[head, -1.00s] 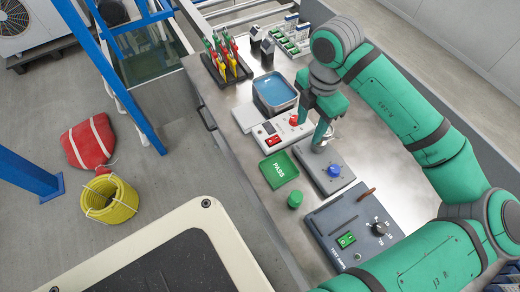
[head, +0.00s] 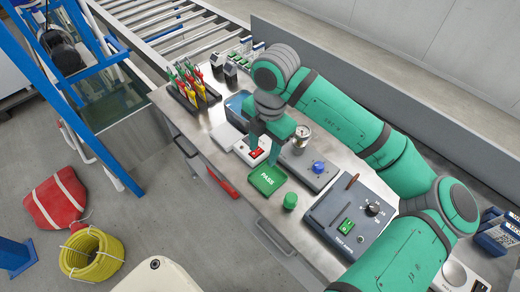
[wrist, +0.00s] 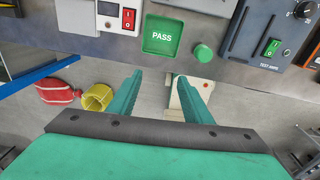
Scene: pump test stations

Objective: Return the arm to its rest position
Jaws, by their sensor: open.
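My green arm reaches across the steel workbench (head: 213,122) from the right in the head view. My gripper (head: 264,153) points down over the bench near the green PASS tray (head: 267,180) and the white switch box with a red rocker (head: 240,149). In the wrist view my gripper (wrist: 158,76) has its two green fingers spread apart with nothing between them. Beyond the fingertips are the bench's front edge and the floor. The PASS tray (wrist: 163,35) looks empty in that view. The arm partly hides the blue tray (head: 236,104).
A grey box with a blue knob (head: 317,168), a gauge (head: 301,136), a green cylinder (head: 290,201) and a test panel (head: 350,217) stand on the bench. Colored-handled tools (head: 190,88) stand in a rack. A yellow hose coil (head: 92,254) and red bag (head: 57,200) lie on the floor.

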